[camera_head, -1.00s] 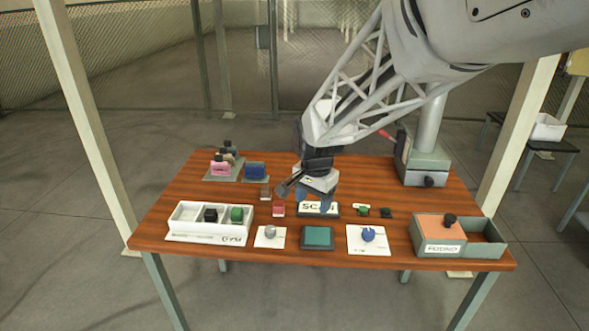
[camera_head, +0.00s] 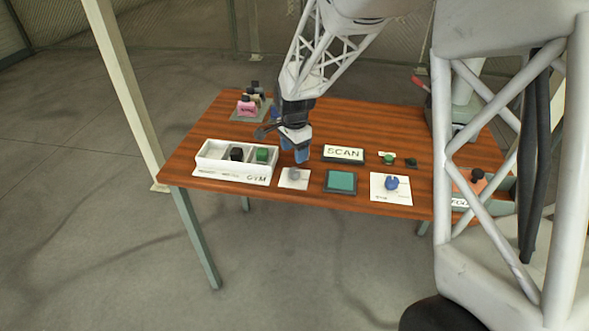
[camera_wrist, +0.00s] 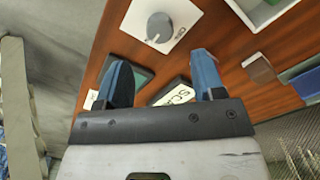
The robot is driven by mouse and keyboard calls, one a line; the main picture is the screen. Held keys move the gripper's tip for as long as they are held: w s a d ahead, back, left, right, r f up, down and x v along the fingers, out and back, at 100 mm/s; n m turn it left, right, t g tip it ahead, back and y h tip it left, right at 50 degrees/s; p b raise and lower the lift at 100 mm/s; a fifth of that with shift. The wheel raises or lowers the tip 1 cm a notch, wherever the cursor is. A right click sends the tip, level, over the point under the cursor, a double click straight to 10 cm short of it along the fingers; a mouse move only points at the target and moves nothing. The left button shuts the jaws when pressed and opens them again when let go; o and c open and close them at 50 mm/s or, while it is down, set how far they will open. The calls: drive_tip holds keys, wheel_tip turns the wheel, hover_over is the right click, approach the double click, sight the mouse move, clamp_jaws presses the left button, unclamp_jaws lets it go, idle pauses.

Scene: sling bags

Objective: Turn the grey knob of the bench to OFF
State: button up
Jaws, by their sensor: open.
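The grey knob (camera_head: 294,174) sits on a small white plate (camera_head: 289,184) near the front edge of the wooden bench (camera_head: 200,149). In the wrist view the grey knob (camera_wrist: 160,27) shows a pointer mark, with small lettering on the plate beside it; the lettering is too small to read surely. My gripper (camera_head: 296,160) points down just behind the knob, apart from it. In the wrist view my gripper (camera_wrist: 163,75) has its two blue fingers spread, with nothing between them, and the knob lies beyond the fingertips.
A white tray (camera_head: 211,151) with dark and green bags stands left of the knob. A green pad (camera_head: 341,182) and a blue knob (camera_head: 391,183) on a white plate lie right. A SCAN sign (camera_head: 343,154) is behind. My arm hides part of the bench's right side.

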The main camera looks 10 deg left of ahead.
sight(294, 171)
drive_tip(key=shift+f, duration=0.15)
drive_tip(key=shift+f, duration=3.75)
drive_tip(key=c, duration=0.9)
